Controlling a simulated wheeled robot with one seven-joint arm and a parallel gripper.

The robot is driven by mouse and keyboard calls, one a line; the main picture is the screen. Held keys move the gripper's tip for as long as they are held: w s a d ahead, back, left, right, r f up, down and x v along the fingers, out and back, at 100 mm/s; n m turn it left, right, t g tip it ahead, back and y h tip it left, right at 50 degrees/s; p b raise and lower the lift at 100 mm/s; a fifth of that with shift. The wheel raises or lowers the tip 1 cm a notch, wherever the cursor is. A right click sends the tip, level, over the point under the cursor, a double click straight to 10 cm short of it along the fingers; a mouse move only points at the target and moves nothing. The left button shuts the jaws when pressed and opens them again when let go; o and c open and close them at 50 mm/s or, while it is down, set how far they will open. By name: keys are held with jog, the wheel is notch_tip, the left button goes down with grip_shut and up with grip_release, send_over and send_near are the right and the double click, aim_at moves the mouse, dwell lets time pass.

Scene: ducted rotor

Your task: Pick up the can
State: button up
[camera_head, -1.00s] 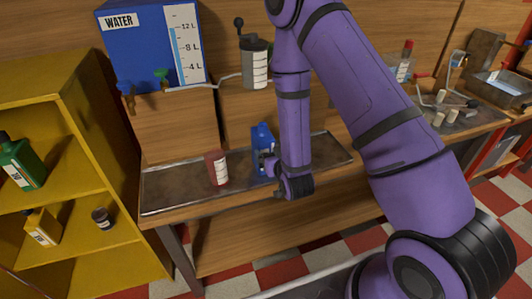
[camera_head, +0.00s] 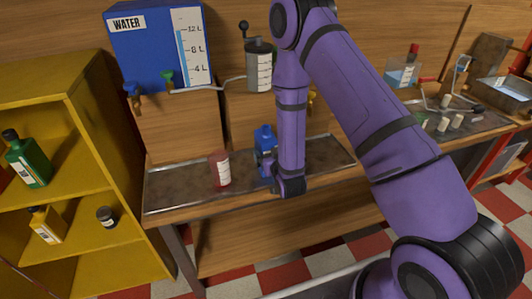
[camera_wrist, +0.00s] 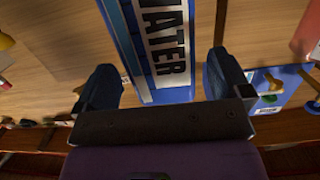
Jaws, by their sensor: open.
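A red cylindrical can (camera_head: 220,170) with a white label stands upright on the left of the metal-topped bench. A blue container (camera_head: 265,138) with a cap stands to its right, close to my gripper (camera_head: 268,168). In the wrist view my gripper (camera_wrist: 165,78) is open. A blue container labelled WATER (camera_wrist: 150,40) shows in the gap between its fingers; I cannot tell whether either finger touches it. A red thing (camera_wrist: 306,38) with a white label shows at the right edge there. My wrist hides part of the bench in the head view.
A blue water tank (camera_head: 155,50) with taps and a grey crank canister (camera_head: 258,68) stand behind the bench (camera_head: 165,190). A yellow shelf (camera_head: 85,182) with bottles is at the left. Beakers and small jars crowd the right counter (camera_head: 470,125). The bench's left end is clear.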

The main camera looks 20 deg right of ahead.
jog(key=shift+w+f, duration=0.1)
jog(key=shift+w, duration=1.6)
jog(key=c, duration=1.3)
jog(key=shift+c, duration=1.1)
